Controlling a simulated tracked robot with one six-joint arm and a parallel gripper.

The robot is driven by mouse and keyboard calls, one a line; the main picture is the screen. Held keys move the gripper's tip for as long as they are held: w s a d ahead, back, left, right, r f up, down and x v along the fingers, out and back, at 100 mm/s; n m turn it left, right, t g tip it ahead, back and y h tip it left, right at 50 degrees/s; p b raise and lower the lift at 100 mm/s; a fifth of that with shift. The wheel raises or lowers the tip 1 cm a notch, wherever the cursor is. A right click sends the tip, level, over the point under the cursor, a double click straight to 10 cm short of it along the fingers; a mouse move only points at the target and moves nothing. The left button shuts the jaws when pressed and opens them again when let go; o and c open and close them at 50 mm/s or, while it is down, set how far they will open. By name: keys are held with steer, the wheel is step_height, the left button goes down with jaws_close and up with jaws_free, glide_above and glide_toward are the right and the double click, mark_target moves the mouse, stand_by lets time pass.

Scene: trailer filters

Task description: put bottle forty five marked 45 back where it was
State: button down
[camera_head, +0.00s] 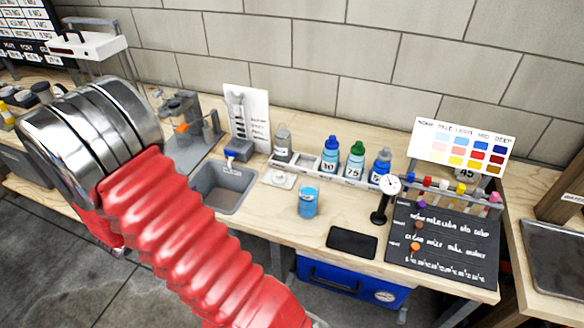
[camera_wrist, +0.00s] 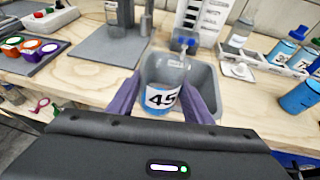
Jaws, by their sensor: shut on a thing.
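In the wrist view, my gripper (camera_wrist: 160,100) is shut on bottle forty five (camera_wrist: 162,98), a clear container with blue low down and a white label reading 45. A purple finger lies on each side of it, in front of the grey sink. In the head view my arm covers the left middle, and neither the gripper nor the held bottle shows. The bottle rack (camera_head: 346,181) stands on the bench with a grey-capped bottle (camera_head: 282,143), bottle 30 (camera_head: 330,158), bottle 75 (camera_head: 355,162) and another blue bottle (camera_head: 380,166). A bare slot (camera_head: 306,161) shows left of bottle 30.
A blue container (camera_head: 309,202) stands on the bench before the rack. The sink (camera_head: 222,187) lies left of it. A gauge (camera_head: 386,190), a black pad (camera_head: 352,242) and a dark board with tubes (camera_head: 445,235) are at the right. A 45 label (camera_head: 466,173) shows behind the tubes.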

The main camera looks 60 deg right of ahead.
steer(key=s+d+r+m+g, duration=0.2)
steer(key=s+d+r, duration=0.1)
steer(key=s+d, duration=0.55)
steer(key=s+d+r+m+g, duration=0.25)
steer(key=s+d, duration=0.25)
steer(key=d, duration=0.7)
steer(key=s+d+r+m+g, duration=0.15)
steer(key=s+d+r, duration=0.25)
steer(key=s+d, duration=0.45)
steer(key=s+d+f+n+t, duration=0.1)
steer(key=d+f+n, duration=0.1)
steer(key=d, duration=0.4)
steer(key=shift+s+d+f+h, duration=0.15)
steer(key=shift+s+f+h, duration=0.2)
steer(key=shift+f, duration=0.5)
steer(key=shift+w, duration=0.1)
steer(key=shift+f, duration=2.9)
steer(key=shift+f, duration=0.1)
steer(key=shift+f, duration=2)
